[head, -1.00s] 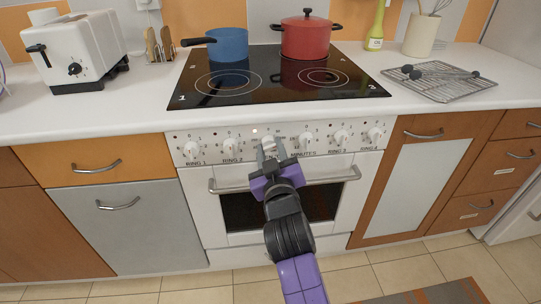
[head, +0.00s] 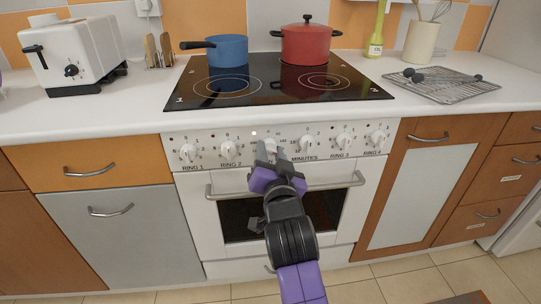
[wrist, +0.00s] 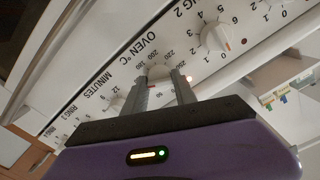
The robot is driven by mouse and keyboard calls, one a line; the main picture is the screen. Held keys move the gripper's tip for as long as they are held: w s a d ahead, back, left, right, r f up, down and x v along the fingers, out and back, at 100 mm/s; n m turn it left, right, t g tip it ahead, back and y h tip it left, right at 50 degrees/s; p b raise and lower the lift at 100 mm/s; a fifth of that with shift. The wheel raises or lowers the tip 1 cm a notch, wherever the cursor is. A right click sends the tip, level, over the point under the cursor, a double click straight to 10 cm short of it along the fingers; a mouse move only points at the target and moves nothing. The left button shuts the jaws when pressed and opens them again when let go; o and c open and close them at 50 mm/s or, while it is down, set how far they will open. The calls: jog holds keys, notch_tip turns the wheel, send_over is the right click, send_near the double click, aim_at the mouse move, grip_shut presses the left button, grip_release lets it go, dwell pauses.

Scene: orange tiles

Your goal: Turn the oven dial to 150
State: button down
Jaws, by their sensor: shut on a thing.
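The oven dial (head: 270,146) is a white knob in the middle of the white control panel (head: 210,138). It is mostly covered by my gripper (head: 271,149) in the head view. My gripper's two grey fingers are shut on the dial, one on each side. In the wrist view my gripper (wrist: 160,82) reaches up to the panel, and the dial (wrist: 159,73) shows between the fingers under the label "OVEN °C". Numbers such as 180, 200, 220 and 250 are visible around it. The dial's pointer is hidden, so its setting cannot be told.
RING 2's knob (head: 229,149) and the MINUTES knob (head: 306,144) flank the dial closely. The oven door handle (head: 330,184) runs below, behind my wrist. A blue pan (head: 228,51) and a red pot (head: 306,44) stand on the black hob (head: 205,95).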

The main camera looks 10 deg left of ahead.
jog(key=shift+f+m, duration=0.1)
jog(key=shift+m, duration=0.3)
jog(key=c, duration=1)
grip_release()
jog(key=shift+s, duration=0.1)
jog(key=p+v, duration=0.1)
jog(key=v, duration=0.6)
jog(key=shift+s, duration=0.35)
jog(key=shift+d, duration=0.15)
